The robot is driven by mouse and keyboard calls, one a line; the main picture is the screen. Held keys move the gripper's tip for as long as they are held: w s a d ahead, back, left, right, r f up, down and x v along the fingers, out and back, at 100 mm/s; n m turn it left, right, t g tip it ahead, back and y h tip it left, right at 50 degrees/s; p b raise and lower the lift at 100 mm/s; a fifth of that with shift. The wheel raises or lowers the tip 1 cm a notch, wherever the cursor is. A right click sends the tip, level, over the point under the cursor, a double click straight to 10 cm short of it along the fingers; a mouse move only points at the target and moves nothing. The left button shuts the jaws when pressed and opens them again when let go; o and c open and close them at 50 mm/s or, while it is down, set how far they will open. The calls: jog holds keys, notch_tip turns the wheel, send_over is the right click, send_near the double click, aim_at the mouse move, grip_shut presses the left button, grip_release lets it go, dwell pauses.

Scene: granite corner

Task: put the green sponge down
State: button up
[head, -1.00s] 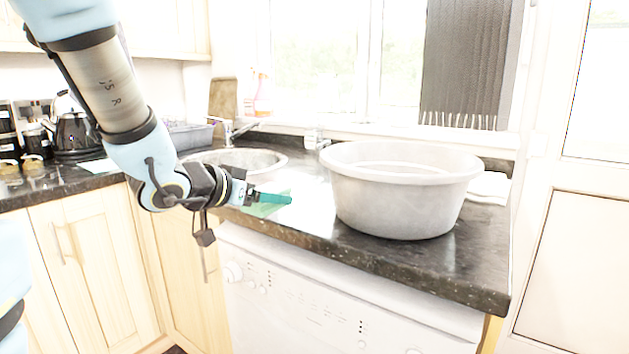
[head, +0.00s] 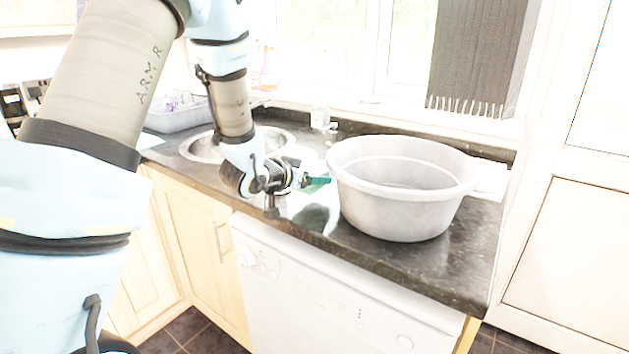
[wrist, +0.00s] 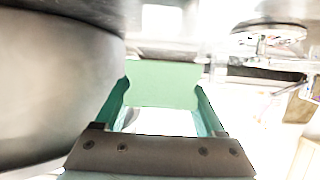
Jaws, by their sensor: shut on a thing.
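My gripper (head: 320,181) is above the dark granite worktop, just left of the grey tub, and its fingers point toward the tub in the head view. It is shut on the green sponge (head: 312,188), which shows only as a small patch beside the fingers. In the wrist view, the sponge (wrist: 165,80) is a flat pale green block across the far end of the two teal fingers (wrist: 161,92). I cannot tell the exact gap between the sponge and the worktop (head: 290,206).
The large grey tub (head: 405,222) stands close on the right and fills the left of the wrist view (wrist: 55,85). A round metal sink (head: 203,151) lies behind and left of the gripper. The worktop's front edge is near. A grey dish rack (head: 178,119) stands further left.

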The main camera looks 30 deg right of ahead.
aim_at(315, 197)
jog(key=shift+w+d, duration=0.2)
jog(key=shift+d, duration=0.1)
jog(key=shift+f, duration=0.15)
jog(key=shift+f+p, duration=0.6)
jog(key=shift+f, duration=1)
jog(key=shift+f, duration=0.15)
jog(key=o, duration=1.4)
